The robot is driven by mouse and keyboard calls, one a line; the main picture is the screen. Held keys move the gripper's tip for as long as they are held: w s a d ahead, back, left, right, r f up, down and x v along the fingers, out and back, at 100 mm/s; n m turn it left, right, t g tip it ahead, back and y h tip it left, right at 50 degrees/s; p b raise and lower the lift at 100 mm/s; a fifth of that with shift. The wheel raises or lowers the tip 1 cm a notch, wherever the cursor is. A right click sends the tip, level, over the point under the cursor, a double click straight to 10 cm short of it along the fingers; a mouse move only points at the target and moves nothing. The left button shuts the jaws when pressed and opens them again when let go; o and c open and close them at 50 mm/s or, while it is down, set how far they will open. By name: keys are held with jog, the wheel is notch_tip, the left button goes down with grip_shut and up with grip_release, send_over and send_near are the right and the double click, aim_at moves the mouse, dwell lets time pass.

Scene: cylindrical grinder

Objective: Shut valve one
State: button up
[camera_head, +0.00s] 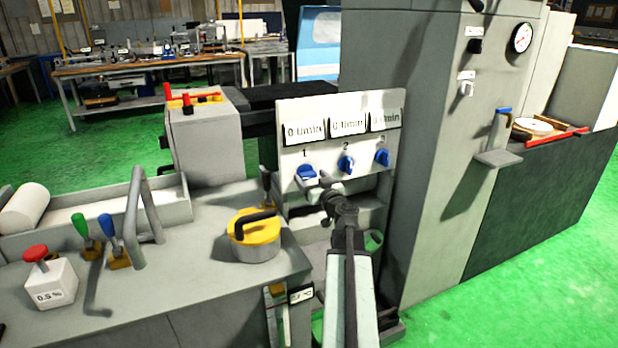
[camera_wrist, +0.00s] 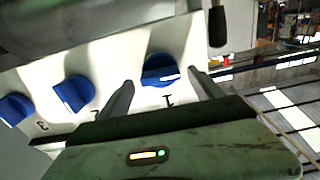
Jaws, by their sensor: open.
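Valve one (camera_head: 306,172) is a blue knob under the number 1 on a pale panel (camera_head: 293,108). Its handle looks nearly level in the head view. Valve one also shows in the wrist view (camera_wrist: 161,69), with a white mark on it. My gripper (camera_head: 322,184) is open just in front of it, partly covering its lower right side in the head view. In the wrist view the two fingertips (camera_wrist: 162,79) stand on either side of the knob with gaps; whether they reach its depth I cannot tell.
Valve two (camera_head: 346,164) and valve three (camera_head: 382,157) sit to the right on the panel. A grey machine column (camera_head: 405,110) stands right of it. A yellow-lidded pot (camera_head: 254,240) and a bent grey pipe (camera_head: 140,205) are on the left bench.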

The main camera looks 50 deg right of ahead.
jog(key=shift+w+d, duration=0.2)
jog(key=shift+w, duration=0.3)
jog(key=c, duration=1.2)
jog(key=shift+d, duration=0.1)
jog(key=shift+c, duration=0.9)
